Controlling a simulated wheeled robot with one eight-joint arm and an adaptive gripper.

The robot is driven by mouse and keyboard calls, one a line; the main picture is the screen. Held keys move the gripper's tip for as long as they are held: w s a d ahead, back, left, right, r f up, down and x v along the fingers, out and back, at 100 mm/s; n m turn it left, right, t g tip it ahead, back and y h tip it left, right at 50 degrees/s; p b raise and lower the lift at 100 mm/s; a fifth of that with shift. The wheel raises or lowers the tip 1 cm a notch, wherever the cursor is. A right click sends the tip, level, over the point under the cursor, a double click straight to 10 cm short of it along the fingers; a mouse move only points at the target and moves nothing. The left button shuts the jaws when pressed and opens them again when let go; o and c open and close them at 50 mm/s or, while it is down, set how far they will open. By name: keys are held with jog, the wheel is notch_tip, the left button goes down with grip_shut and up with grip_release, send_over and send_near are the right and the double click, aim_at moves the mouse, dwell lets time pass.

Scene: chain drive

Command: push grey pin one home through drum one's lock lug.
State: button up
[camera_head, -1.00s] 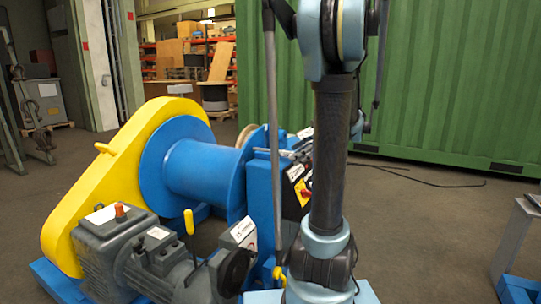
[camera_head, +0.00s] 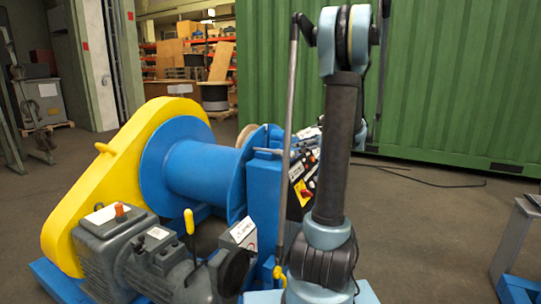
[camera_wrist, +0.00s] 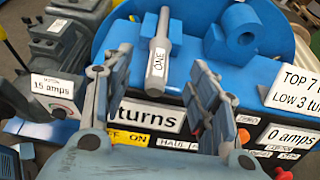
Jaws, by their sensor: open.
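Grey pin one (camera_wrist: 159,52), a round bar with a thicker near end tagged "ONE", lies on top of the blue frame (camera_wrist: 188,70) in the wrist view, pointing away toward the drum. I cannot tell whether the pin's far end is in a lug. Blue drum one (camera_head: 200,172) shows in the head view. My gripper (camera_wrist: 158,100) is open and empty, its fingers apart on either side of the pin's line, with the pin beyond them. In the head view my arm hides the gripper.
Below the pin are a panel with labels such as "turns" (camera_wrist: 150,113) and "0 amps" (camera_wrist: 288,137), and red knobs. A yellow chain guard (camera_head: 125,165) and grey motor (camera_head: 115,245) stand left. A green container (camera_head: 450,80) is behind; open floor lies right.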

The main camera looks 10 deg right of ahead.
aim_at(281, 153)
jog(key=x, duration=0.6)
jog(key=shift+f+x, duration=0.15)
jog(key=shift+x, duration=1.15)
jog(key=shift+f+x, duration=0.15)
jog(key=shift+x, duration=1.2)
jog(key=shift+d, duration=0.15)
grip_shut()
